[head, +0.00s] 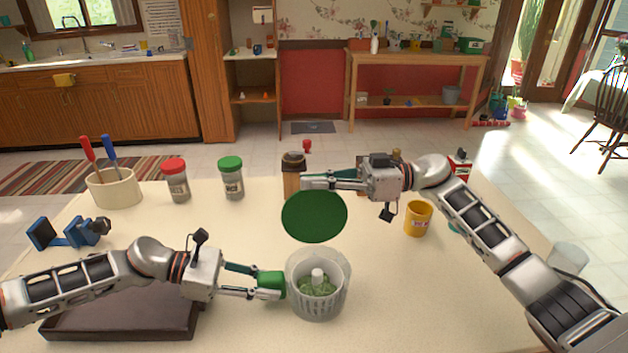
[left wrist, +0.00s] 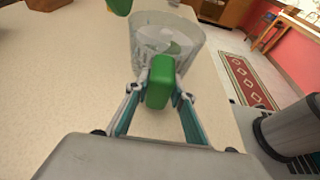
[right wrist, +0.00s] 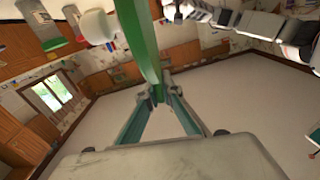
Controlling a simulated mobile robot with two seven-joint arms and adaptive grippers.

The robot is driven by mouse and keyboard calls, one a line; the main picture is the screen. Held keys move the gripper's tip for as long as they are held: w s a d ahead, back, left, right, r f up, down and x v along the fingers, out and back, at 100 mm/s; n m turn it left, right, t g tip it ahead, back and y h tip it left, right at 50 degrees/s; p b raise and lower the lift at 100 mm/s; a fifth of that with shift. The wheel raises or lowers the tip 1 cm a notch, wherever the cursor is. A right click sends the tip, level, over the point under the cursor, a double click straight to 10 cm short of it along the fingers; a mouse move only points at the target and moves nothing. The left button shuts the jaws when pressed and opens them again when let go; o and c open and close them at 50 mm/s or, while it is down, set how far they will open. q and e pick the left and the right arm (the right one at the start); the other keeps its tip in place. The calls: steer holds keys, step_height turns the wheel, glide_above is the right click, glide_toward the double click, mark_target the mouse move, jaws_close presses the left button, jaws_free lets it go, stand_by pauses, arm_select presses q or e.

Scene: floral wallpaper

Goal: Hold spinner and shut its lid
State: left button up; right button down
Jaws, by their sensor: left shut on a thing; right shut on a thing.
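The spinner (head: 318,305) is a clear bowl with a slotted basket, a white centre post and chopped greens inside. It stands upright on the table and also shows in the left wrist view (left wrist: 185,40). My left gripper (head: 268,287) is shut on its green side handle (left wrist: 160,82). The dark green round lid (head: 314,217) is raised above the bowl's far rim, tilted steeply with its face towards the head camera. My right gripper (head: 312,184) is shut on the lid's upper edge, seen as a green band in the right wrist view (right wrist: 143,45). The bowl's mouth is uncovered.
A pepper mill (head: 292,172) stands behind the lid. A yellow mug (head: 418,218) stands right, under my right arm. A red-capped jar (head: 175,180), a green-capped jar (head: 231,178) and a utensil crock (head: 114,188) stand back left. A brown tray (head: 120,322) lies under my left arm.

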steer(key=shift+s+d+n, duration=0.1)
steer(key=shift+s+n, duration=0.5)
steer(key=shift+s, duration=0.15)
steer(key=s+f+n, duration=0.3)
steer(key=s+n, duration=0.5)
steer(key=s, duration=0.2)
steer(key=shift+s+f+n, duration=1.05)
steer(key=shift+f+n, duration=0.1)
steer(key=shift+f, duration=0.95)
steer(key=shift+s+f+n, duration=1.05)
steer(key=shift+f+n, duration=0.15)
steer(key=shift+f, duration=0.95)
steer(key=shift+s+f+n, duration=1.05)
steer(key=shift+f+n, duration=0.1)
steer(key=shift+f, duration=0.95)
steer(key=c, duration=2.2)
jaws_free()
steer(key=shift+r, duration=0.15)
